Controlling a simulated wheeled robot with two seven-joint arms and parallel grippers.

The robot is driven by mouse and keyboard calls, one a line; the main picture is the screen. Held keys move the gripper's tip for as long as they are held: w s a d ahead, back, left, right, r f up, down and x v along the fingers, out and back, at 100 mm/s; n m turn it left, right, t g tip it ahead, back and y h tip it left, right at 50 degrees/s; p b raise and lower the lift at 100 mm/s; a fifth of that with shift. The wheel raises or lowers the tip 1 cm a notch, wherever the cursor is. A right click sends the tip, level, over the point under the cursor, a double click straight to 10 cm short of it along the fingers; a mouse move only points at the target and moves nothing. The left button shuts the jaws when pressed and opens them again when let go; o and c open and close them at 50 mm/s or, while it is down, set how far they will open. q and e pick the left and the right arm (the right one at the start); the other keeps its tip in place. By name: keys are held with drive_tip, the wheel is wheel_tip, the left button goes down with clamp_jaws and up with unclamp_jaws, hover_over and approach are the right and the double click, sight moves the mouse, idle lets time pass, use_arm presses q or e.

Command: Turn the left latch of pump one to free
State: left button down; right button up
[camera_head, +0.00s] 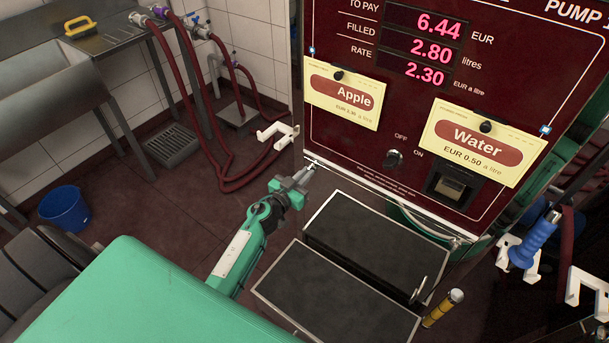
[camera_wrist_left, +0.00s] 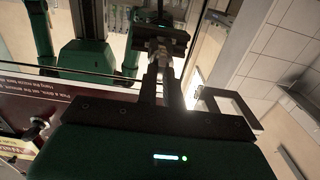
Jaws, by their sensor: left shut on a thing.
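Pump one (camera_head: 390,120) has a dark red front panel with lit red figures and the label PUMP 1 at its top right. My left gripper (camera_head: 305,176) is at the panel's lower left corner, shut on the small metallic left latch (camera_head: 311,167). The gripper and my green forearm cover most of the latch. In the left wrist view the two dark fingers of my left gripper (camera_wrist_left: 161,62) close on a small pale metal piece (camera_wrist_left: 160,46). The latch's exact angle cannot be told. My right gripper is not in view.
An empty white hook (camera_head: 277,134) sticks out left of the panel, close to my left gripper. Dark steps (camera_head: 350,240) stand below the panel. A blue nozzle (camera_head: 533,240) hangs at the right. Red hoses, a sink and a blue bucket (camera_head: 64,208) are at the left.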

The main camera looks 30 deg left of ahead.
use_arm(q)
drive_tip(key=shift+m, duration=0.3)
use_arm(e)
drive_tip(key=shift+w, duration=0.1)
use_arm(q)
drive_tip(key=shift+s+d+f+m+b, duration=0.1)
drive_tip(key=shift+m+b, duration=0.45)
drive_tip(key=shift+m, duration=2.4)
drive_tip(key=shift+w+d+f+m+b, duration=0.15)
drive_tip(key=shift+m+b, duration=0.45)
drive_tip(key=shift+m, duration=2.3)
drive_tip(key=shift+s+d+f+m+b, duration=0.15)
drive_tip(key=shift+m+b, duration=0.4)
drive_tip(key=shift+m, duration=2.4)
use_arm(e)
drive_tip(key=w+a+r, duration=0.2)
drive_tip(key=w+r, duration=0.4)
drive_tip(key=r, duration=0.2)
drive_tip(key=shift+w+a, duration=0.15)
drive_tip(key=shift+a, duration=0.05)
use_arm(q)
drive_tip(key=shift+a, duration=0.1)
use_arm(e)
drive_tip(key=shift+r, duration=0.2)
use_arm(q)
drive_tip(key=c, duration=1.5)
unclamp_jaws()
drive_tip(key=shift+r, duration=0.1)
drive_tip(key=shift+c, duration=0.2)
